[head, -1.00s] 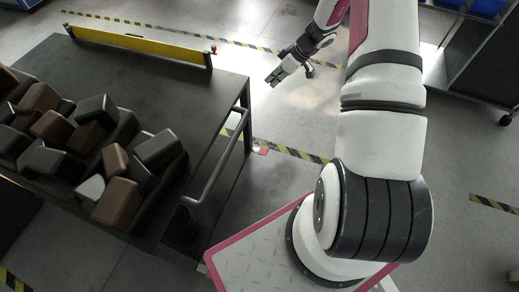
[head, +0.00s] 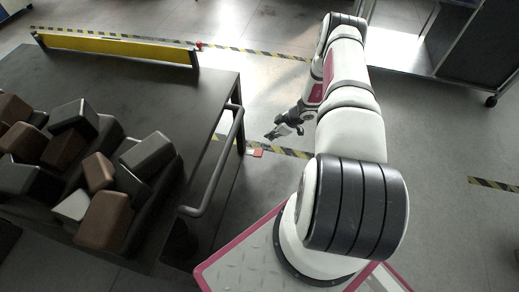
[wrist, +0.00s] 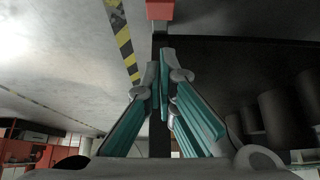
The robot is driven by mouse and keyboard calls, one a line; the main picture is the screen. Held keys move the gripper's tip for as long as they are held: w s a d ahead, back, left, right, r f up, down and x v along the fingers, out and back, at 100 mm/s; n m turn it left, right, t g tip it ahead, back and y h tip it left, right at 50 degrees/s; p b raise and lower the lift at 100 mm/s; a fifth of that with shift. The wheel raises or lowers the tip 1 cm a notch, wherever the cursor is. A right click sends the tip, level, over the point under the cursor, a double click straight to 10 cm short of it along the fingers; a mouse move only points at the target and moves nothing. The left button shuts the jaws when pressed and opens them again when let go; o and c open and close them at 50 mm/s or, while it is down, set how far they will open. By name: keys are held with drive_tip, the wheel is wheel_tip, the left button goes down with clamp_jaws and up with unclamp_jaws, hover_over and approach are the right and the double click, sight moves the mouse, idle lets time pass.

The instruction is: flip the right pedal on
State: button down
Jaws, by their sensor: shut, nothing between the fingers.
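A small red pedal (head: 255,153) sits low at the right end of the dark table, beside a leg; a red piece (wrist: 160,9) shows at the top edge of the wrist view, probably the same pedal. My gripper (head: 268,136) is just above and right of the pedal in the head view, apart from it. In the wrist view my gripper (wrist: 161,85) has its teal-padded fingers shut and empty, pointing toward the red piece. I cannot tell the pedal's on or off state.
The dark table (head: 150,95) holds several brown, grey and black blocks (head: 97,170) and a yellow barrier (head: 115,48). A grey handle rail (head: 222,160) curves along its right end. A second small red part (head: 199,45) is at the far corner. Open floor lies right.

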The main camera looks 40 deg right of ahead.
drive_tip(key=b, duration=0.5)
hover_over(255, 152)
drive_tip(key=s+d, duration=0.1)
drive_tip(key=s, duration=0.1)
drive_tip(key=f, duration=0.9)
drive_tip(key=shift+w+d, duration=0.1)
drive_tip(key=shift+w, duration=0.1)
drive_tip(key=shift+s+d+f+b, duration=0.1)
drive_tip(key=shift+s+f+b, duration=0.1)
drive_tip(key=shift+f, duration=0.35)
drive_tip(key=shift+s+d+f+b, duration=0.1)
drive_tip(key=shift+f+b, duration=0.1)
drive_tip(key=shift+f, duration=0.3)
drive_tip(key=shift+s+d+f+b, duration=0.1)
drive_tip(key=shift+f+b, duration=0.2)
drive_tip(key=shift+f, duration=0.3)
